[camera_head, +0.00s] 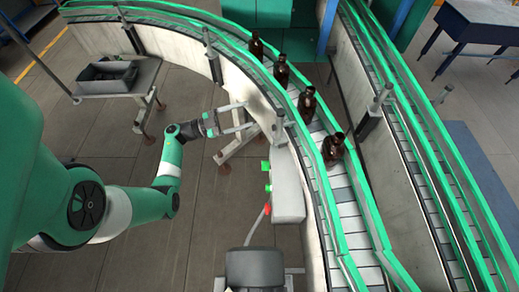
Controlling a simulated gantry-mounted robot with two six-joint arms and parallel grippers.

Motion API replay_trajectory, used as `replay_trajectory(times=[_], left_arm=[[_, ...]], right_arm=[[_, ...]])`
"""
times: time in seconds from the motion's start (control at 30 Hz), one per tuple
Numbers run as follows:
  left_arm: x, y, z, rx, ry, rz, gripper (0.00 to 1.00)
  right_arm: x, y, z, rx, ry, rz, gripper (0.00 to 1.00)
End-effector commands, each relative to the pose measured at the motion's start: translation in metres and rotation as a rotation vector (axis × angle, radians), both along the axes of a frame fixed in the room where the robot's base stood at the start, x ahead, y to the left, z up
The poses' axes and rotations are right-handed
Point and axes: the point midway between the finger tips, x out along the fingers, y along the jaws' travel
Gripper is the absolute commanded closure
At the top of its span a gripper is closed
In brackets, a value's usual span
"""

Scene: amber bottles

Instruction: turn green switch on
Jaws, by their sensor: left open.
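A light grey switch box (288,190) stands beside the conveyor, right of the picture's middle. On its left side are an upper green switch (265,166), a second small green part (268,188) and a red one (267,209). Whether the switch is on or off cannot be told. My left gripper (249,114) is open and empty, its two fingers pointing right. It is above and a little left of the switch box in the picture, apart from the green switch. My right gripper is not in view.
Several amber bottles (333,149) stand on the curved conveyor (348,212) with green rails. A stand (120,86) with a dark object is at the upper left. A dark seat-like object (254,268) is below the box. Floor left of the box is mostly clear.

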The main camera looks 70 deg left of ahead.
Motion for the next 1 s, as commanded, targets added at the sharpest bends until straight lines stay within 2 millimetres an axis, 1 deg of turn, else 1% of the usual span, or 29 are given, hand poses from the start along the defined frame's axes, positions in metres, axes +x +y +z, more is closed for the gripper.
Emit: replay_trajectory(times=[0.03, 0.07, 0.1, 0.13, 0.2, 0.23, 0.3, 0.37, 0.47, 0.57, 0.67, 0.9, 1.0], left_arm=[[-0.028, -0.016, -0.038, -0.117, 0.089, -0.045, 0.26], [-0.042, -0.030, -0.057, -0.187, 0.134, -0.083, 0.26], [-0.058, -0.048, -0.079, -0.274, 0.183, -0.129, 0.26], [-0.068, -0.061, -0.090, -0.331, 0.211, -0.160, 0.26], [-0.085, -0.083, -0.107, -0.431, 0.251, -0.216, 0.26], [-0.089, -0.090, -0.111, -0.457, 0.262, -0.233, 0.26], [-0.094, -0.098, -0.115, -0.490, 0.273, -0.253, 0.26], [-0.095, -0.099, -0.116, -0.494, 0.276, -0.259, 0.26], [-0.091, -0.100, -0.116, -0.491, 0.276, -0.259, 0.26], [-0.080, -0.103, -0.115, -0.488, 0.277, -0.261, 0.26], [-0.062, -0.110, -0.115, -0.487, 0.276, -0.264, 0.26], [-0.011, -0.127, -0.116, -0.484, 0.276, -0.264, 0.26], [0.005, -0.130, -0.116, -0.484, 0.275, -0.263, 0.26]], right_arm=[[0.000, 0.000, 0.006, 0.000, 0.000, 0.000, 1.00], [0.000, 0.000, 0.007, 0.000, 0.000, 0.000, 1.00], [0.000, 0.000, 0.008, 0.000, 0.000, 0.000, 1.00], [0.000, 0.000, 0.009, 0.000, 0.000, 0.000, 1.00], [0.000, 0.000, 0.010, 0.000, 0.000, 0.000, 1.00], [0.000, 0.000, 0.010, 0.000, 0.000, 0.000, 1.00], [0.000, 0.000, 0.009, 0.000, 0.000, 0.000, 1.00], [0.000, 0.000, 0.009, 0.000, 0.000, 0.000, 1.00], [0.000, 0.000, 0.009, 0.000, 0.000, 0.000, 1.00], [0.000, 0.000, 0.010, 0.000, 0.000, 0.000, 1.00], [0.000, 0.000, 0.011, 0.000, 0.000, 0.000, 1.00], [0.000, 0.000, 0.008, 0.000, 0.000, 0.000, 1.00], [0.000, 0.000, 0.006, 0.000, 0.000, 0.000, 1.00]])
